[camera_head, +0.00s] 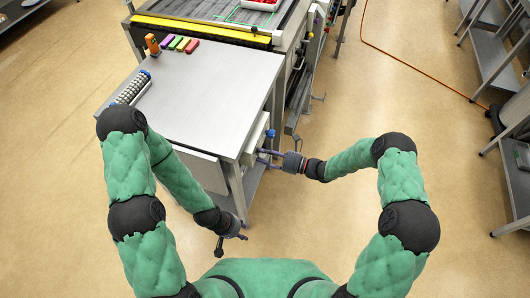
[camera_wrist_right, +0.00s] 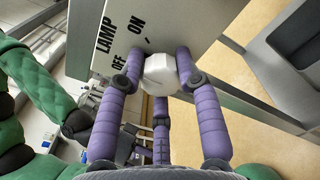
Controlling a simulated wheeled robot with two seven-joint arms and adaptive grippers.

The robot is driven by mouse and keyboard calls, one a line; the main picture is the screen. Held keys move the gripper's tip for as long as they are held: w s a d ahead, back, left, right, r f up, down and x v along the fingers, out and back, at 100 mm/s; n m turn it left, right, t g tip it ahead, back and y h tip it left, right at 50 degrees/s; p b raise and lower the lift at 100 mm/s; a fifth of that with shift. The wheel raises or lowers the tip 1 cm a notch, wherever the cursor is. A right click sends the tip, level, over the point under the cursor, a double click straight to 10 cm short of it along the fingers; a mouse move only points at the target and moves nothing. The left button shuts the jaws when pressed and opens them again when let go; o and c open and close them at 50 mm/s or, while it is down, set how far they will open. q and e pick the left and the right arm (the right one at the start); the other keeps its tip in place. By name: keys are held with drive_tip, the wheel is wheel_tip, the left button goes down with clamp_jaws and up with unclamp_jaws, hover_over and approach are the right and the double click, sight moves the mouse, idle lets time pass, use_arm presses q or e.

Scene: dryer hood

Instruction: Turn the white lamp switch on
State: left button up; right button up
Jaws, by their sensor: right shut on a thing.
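The white lamp switch (camera_wrist_right: 160,72) is a faceted knob on a pale panel (camera_wrist_right: 90,65) printed "LAMP", "OFF" and "ON". My right gripper (camera_wrist_right: 157,75) has its purple fingers closed around the knob, one on each side. Which label the knob points to I cannot tell. In the head view my right gripper (camera_head: 264,158) is at the right side of the metal cabinet (camera_head: 215,85), and the knob is hidden there. My left gripper (camera_head: 231,246) hangs empty near the cabinet's front corner, fingers spread.
A blue knob (camera_head: 270,133) sits on the cabinet side just beyond my right gripper. Coloured blocks (camera_head: 180,43) and a ribbed roller (camera_head: 132,88) are on the cabinet top. A long machine (camera_head: 205,28) stands behind. Floor is clear right of the cabinet; shelves (camera_head: 510,180) stand far right.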

drive_tip(key=m, duration=0.1)
drive_tip(key=m+p, duration=0.1)
drive_tip(key=m, duration=0.2)
drive_tip(key=shift+w+d+r+m, duration=0.2)
drive_tip(key=shift+w+r+m, duration=0.1)
drive_tip(key=shift+w+r, duration=0.1)
drive_tip(key=shift+w+f+m+p, duration=0.1)
drive_tip(key=shift+m+p, duration=0.6)
drive_tip(key=shift+m, duration=1.5)
drive_tip(key=o, duration=1.1)
drive_tip(key=shift+f, duration=0.1)
drive_tip(key=shift+o, duration=0.2)
drive_tip(key=shift+f, duration=0.1)
drive_tip(key=shift+s, duration=0.25)
drive_tip(key=v, duration=1.2)
